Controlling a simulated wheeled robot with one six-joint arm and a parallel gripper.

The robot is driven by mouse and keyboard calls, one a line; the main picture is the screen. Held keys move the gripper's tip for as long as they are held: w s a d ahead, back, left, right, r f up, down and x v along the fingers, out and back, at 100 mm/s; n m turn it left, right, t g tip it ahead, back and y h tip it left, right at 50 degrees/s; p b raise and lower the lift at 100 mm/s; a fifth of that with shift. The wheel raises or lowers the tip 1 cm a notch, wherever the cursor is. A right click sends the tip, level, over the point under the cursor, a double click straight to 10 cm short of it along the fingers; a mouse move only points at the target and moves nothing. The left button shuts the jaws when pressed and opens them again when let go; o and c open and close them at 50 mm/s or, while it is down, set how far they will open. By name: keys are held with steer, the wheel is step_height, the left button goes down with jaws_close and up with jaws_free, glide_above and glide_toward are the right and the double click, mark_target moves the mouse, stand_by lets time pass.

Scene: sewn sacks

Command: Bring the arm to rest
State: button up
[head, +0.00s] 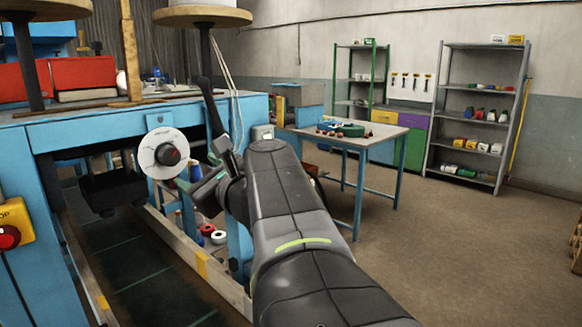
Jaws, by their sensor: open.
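My arm reaches up from the bottom middle of the head view, bends near the middle and turns left. My gripper (203,183) is at its end, seen small and partly hidden by my own wrist. It is open, and I see nothing held between its fingers. No sack is clearly recognisable.
A dark conveyor belt (130,270) runs low at left, with a yellow stop-button box (12,222) beside it. A blue-legged table (385,140) holds small items. Shelves (475,115) stand behind. A brown textured bulk (555,280) fills the lower right edge. The floor (440,240) between is clear.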

mark_target(172, 157)
steer(key=shift+a, duration=0.1)
steer(key=x, duration=1.3)
steer(key=shift+w+a+p, duration=0.25)
steer(key=shift+w+p, duration=0.05)
steer(key=shift+p, duration=0.05)
steer(key=shift+w+a, duration=0.1)
steer(key=shift+a, duration=0.05)
steer(key=n+b, duration=0.1)
steer(key=n, duration=0.1)
steer(key=shift+f+n+b, duration=0.1)
steer(key=shift+n+b, duration=0.2)
steer(key=n+b, duration=0.1)
steer(key=n, duration=0.2)
steer(key=n+b, duration=0.1)
steer(key=n, duration=0.3)
steer(key=n+b, duration=0.1)
steer(key=n, duration=0.4)
steer(key=shift+y, duration=0.3)
steer(key=n, duration=0.4)
steer(key=shift+n, duration=0.3)
stand_by(0.8)
